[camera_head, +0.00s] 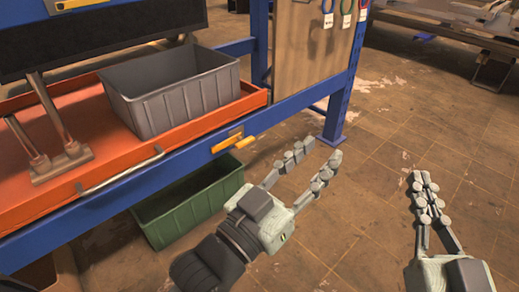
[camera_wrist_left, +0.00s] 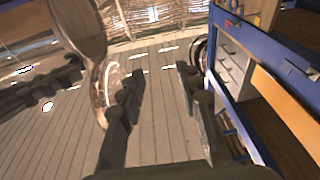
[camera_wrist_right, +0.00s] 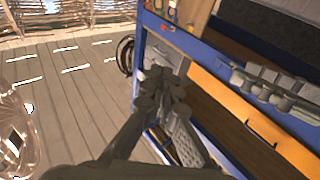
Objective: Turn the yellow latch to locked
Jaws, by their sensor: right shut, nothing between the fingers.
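The yellow latch (camera_head: 226,144) is on the blue front beam of the workbench in the head view, with a small plate behind its handle. Its handle lies slanted, close to level along the beam. My left gripper (camera_head: 318,153) is open and empty, to the right of the latch and apart from it. Its spread fingers also show in the left wrist view (camera_wrist_left: 155,84). My right gripper (camera_head: 424,182) is shut and empty, farther right over the floor. Its closed fingers show in the right wrist view (camera_wrist_right: 162,84). I cannot make out the latch surely in either wrist view.
A grey bin (camera_head: 185,98) stands on the orange tray (camera_head: 40,188) behind the beam. A green bin (camera_head: 190,208) sits below the beam. The blue bench leg (camera_head: 336,115) stands beyond my left gripper. Colored rings (camera_head: 346,8) hang on a panel.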

